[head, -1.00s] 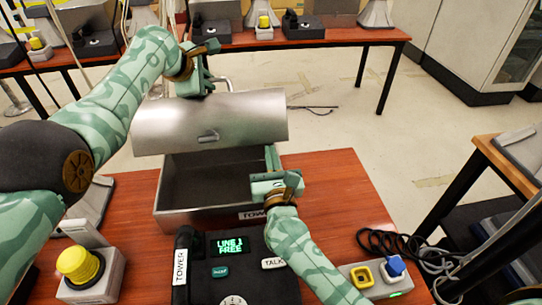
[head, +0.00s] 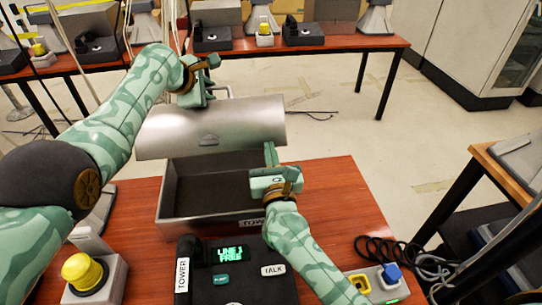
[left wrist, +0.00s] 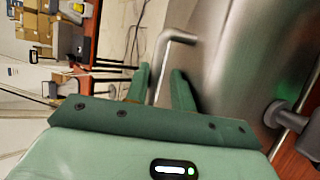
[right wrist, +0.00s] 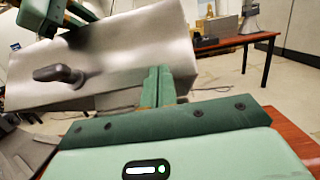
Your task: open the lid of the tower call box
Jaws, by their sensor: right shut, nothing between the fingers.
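The tower call box is a grey metal box (head: 170,205) on the red-brown table, with a label reading TOWER on its front, partly hidden by my right arm. Its curved silver lid (head: 245,125) is raised and tilted back, showing the dark interior. A small handle (head: 208,140) sits on the lid's face. My left gripper (head: 212,85) is above the lid's far edge. In the left wrist view its fingers (left wrist: 160,88) stand apart on either side of a bent metal rod (left wrist: 160,50); contact is unclear. My right gripper (head: 270,153) is shut and empty, pointing up by the box's right side.
A dark phone unit (head: 240,285) with a green display stands before the box. A yellow button (head: 83,272) is at front left; a small panel with yellow and blue parts (head: 378,282) and coiled cable is at right. Another table (head: 345,40) with phones stands behind.

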